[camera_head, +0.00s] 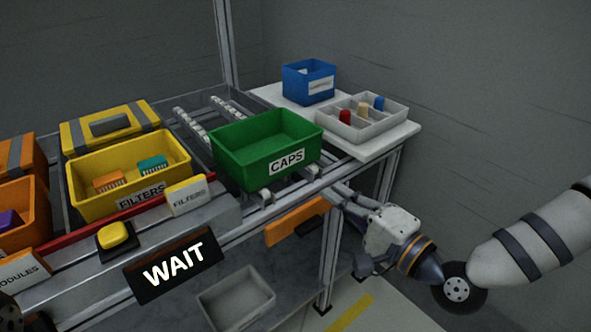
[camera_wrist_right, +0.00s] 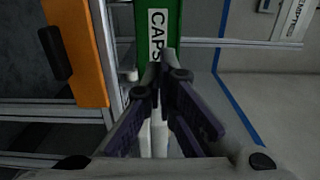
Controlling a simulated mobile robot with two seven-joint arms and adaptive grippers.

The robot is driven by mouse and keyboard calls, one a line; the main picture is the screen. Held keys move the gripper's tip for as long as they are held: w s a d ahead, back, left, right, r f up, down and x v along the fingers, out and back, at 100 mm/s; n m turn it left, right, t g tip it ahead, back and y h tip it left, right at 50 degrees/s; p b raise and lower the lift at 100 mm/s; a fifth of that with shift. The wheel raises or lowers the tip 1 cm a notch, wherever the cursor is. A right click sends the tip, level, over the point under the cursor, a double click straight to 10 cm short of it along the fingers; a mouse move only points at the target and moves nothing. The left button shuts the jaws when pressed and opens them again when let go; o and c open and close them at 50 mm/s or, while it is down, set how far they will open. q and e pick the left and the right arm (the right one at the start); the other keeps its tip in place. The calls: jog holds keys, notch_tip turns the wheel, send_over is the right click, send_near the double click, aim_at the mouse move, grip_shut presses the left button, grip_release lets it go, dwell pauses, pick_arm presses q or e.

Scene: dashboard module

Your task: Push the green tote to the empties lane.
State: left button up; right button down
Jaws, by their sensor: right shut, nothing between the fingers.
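The green tote (camera_head: 232,162), labelled CAPS, sits empty and upright at the front end of a roller lane (camera_head: 190,125). Its front face and label also show in the right wrist view (camera_wrist_right: 174,25). My right gripper (camera_head: 334,188) is shut and empty, just in front of and to the right of the tote, below its label. In the right wrist view its closed fingertips (camera_wrist_right: 160,74) point at the label's lower end; I cannot tell whether they touch. A partly cut sign starting EMPT (camera_wrist_right: 298,20) shows there at the upper right. My left gripper is not in view.
The yellow FILTERS tote (camera_head: 88,200) stands left of the green one. A blue bin (camera_head: 308,82) and a divided white tray (camera_head: 348,131) stand on the white side shelf (camera_head: 410,130). An orange panel (camera_head: 292,222) hangs below the rack; a WAIT sign (camera_head: 172,265) is at the front.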

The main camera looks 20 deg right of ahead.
aim_at(287, 161)
jog(key=x, duration=1.1)
jog(key=shift+w+a+f, duration=0.1)
jog(key=shift+w+f, duration=0.05)
jog(key=shift+w, duration=0.1)
